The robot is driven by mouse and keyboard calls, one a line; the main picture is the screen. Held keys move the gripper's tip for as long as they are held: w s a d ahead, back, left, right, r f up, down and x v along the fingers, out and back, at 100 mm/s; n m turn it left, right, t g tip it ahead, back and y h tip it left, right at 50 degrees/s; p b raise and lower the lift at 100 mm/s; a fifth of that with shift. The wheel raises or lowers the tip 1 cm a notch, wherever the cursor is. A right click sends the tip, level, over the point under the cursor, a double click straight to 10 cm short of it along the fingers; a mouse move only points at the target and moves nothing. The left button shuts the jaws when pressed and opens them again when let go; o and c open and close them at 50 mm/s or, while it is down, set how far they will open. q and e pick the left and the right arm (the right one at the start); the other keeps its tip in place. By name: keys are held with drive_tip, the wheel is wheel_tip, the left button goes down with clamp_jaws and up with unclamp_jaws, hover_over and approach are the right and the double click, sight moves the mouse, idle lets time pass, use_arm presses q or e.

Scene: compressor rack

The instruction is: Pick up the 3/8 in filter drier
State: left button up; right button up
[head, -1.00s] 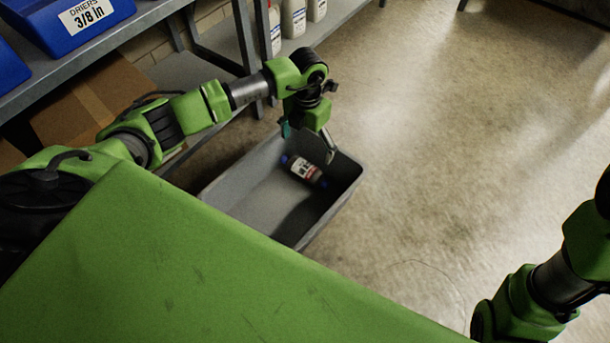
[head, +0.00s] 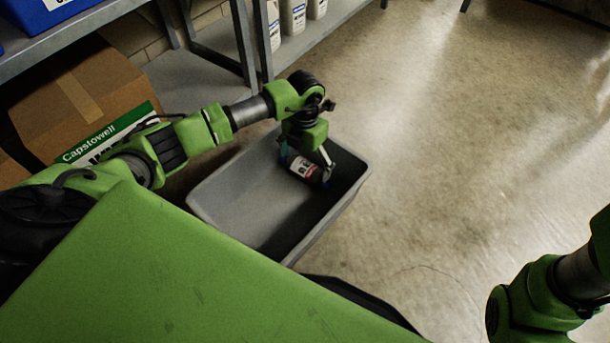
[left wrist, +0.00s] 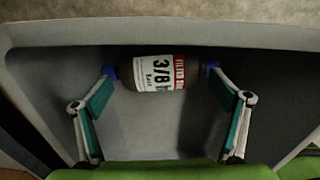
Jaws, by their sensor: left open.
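My right gripper is out of view.
A metal shelf (head: 95,36) stands at the upper left, with a cardboard box (head: 85,95) below it and white bottles (head: 293,18) farther along. The bin walls surround the drier. The concrete floor (head: 470,130) on the right is clear.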

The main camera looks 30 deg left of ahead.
use_arm(q)
drive_tip(key=shift+r, duration=0.1)
drive_tip(key=c, duration=1.5)
drive_tip(key=shift+w, duration=0.1)
drive_tip(key=shift+c, duration=0.2)
drive_tip(key=shift+r, duration=0.1)
